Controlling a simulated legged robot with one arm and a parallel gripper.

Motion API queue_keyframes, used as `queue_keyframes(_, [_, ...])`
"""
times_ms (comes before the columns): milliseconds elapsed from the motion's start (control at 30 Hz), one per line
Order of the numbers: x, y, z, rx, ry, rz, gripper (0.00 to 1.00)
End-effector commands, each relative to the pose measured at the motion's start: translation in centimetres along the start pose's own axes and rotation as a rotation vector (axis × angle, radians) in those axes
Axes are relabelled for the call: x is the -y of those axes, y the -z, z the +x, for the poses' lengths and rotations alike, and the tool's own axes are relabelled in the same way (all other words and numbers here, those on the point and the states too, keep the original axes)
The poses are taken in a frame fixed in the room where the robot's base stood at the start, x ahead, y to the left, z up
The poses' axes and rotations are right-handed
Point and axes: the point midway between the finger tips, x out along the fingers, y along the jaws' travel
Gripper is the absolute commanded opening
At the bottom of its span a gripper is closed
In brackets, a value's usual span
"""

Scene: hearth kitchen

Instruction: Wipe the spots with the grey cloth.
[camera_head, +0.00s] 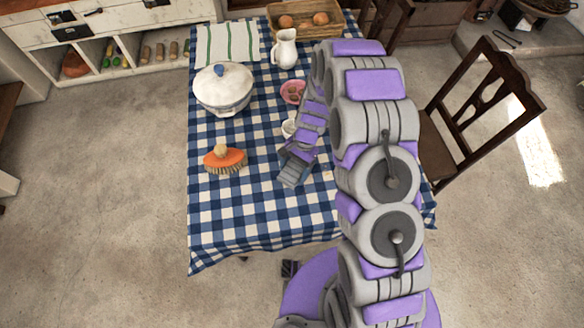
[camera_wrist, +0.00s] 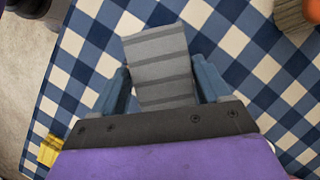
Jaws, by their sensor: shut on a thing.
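The grey cloth, a flat striped piece, is between the fingers of my gripper (camera_head: 297,162) over the checked table; the cloth (camera_head: 292,176) also shows in the wrist view (camera_wrist: 160,65). My gripper (camera_wrist: 162,85) is shut on it, with a blue-grey finger on each side. Whether the cloth touches the tablecloth I cannot tell. A small yellow patch (camera_wrist: 50,150) lies near the table edge at lower left in the wrist view; I cannot tell whether it is a spot. My arm and gripper hide part of the table.
The table (camera_head: 215,225) has a blue and white checked cloth. An orange brush (camera_head: 226,160) lies left of my gripper. A white tureen (camera_head: 223,92), a pink dish (camera_head: 293,92), a jug (camera_head: 286,50) and a wooden tray (camera_head: 335,28) stand farther back. A chair (camera_head: 490,100) is at right.

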Motion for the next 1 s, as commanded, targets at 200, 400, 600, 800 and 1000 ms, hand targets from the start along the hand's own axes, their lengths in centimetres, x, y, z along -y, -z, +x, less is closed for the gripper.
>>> queue_keyframes(200, [-0.2,-0.8,-1.9,-0.003,-0.003,-0.001,0.52])
queue_keyframes(400, [-0.3,-1.2,-2.5,-0.003,-0.006,0.0,0.52])
queue_keyframes(600, [-0.5,-1.1,-2.5,-0.002,-0.004,-0.001,0.52])
queue_keyframes(800, [-0.8,-0.9,-2.6,-0.001,-0.001,-0.002,0.52])
queue_keyframes(1000, [-0.4,-0.6,-3.4,-0.003,-0.015,-0.027,0.52])
